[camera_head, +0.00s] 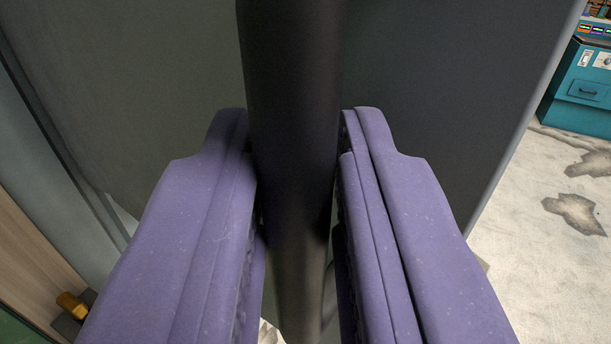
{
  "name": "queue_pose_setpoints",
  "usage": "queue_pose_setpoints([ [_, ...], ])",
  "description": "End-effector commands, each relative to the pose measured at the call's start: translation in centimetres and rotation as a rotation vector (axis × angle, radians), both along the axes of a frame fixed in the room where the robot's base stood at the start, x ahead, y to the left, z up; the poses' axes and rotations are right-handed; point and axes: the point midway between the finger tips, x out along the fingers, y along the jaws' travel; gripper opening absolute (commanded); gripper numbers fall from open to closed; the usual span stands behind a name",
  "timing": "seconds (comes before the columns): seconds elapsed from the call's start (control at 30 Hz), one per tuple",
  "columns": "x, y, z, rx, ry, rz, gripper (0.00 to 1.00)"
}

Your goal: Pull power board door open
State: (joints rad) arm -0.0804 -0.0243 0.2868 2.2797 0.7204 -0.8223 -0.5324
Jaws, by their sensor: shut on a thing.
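My gripper (295,135) fills the lower middle of the view, with one purple finger on each side of a dark upright bar. The bar looks like the handle (292,70) of the power board door, and my gripper is shut on it. The handle runs from the top edge down between the fingers to the bottom of the view. Behind it is a dark grey panel, which looks like the power board door (430,80). The panel's right edge slants down beside open floor. My fingers hide part of the handle and the lower panel.
A teal cabinet (585,95) with a small drawer stands at the far upper right. Pale floor (545,200) with dark worn patches lies clear on the right. A wooden surface (35,245) and an orange-brown knob-like piece (72,304) are at the lower left, near a grey frame.

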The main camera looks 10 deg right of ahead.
Motion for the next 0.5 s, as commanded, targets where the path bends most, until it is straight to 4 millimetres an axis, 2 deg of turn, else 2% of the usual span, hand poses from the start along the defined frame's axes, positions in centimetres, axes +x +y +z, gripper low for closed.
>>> queue_pose_setpoints([
  [0.03, 0.0, 0.2, 0.3, -0.002, -0.007, 0.004, 0.24],
  [0.1, 0.0, 0.2, 0.3, -0.001, -0.006, 0.004, 0.38],
  [0.37, 0.0, 0.1, 0.2, 0.000, -0.003, 0.002, 0.38],
  [0.5, -1.1, 0.3, 0.3, 0.000, -0.003, 0.003, 0.38],
])
